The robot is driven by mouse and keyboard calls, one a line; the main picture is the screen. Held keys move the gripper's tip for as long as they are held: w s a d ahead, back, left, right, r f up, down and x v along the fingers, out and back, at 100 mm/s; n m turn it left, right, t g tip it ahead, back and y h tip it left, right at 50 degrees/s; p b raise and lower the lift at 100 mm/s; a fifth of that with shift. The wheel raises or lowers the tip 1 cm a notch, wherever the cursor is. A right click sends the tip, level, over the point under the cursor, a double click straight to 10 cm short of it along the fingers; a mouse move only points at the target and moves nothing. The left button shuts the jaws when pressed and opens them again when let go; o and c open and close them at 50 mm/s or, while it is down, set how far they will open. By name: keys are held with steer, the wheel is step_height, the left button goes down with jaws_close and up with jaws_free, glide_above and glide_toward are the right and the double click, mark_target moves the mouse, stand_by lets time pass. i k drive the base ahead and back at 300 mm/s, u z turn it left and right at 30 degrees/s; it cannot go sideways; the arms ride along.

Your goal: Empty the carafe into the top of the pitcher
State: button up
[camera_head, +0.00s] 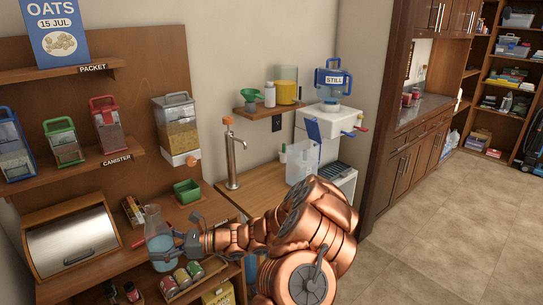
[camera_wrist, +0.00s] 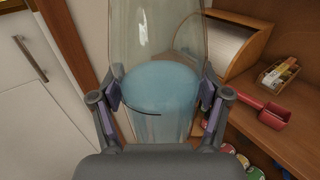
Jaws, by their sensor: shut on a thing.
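The clear glass carafe (camera_head: 158,232) holds pale blue water and is held upright in my gripper (camera_head: 180,247) at the lower left of the head view. In the wrist view the carafe (camera_wrist: 157,40) stands between the two fingers of my gripper (camera_wrist: 161,95), which are shut on its sides. The water surface is about level with the fingers. A translucent white pitcher (camera_head: 302,160) stands on the wooden counter to the right, apart from the carafe. A blue flap, probably its lid, stands raised above it. The inside of the pitcher is hard to make out.
A white dispenser with a blue STILL bottle (camera_head: 332,82) stands behind the pitcher. A tall tap (camera_head: 232,160) rises from the counter to its left. A bread bin (camera_head: 75,240), a green tub (camera_head: 187,190) and a red scoop (camera_wrist: 262,110) are near the carafe.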

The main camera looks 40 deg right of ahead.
mark_target(300, 164)
steer(key=z, duration=0.2)
steer(key=i, duration=1.1)
steer(key=z, duration=1.3)
steer(key=i, duration=0.55)
steer(key=z, duration=0.5)
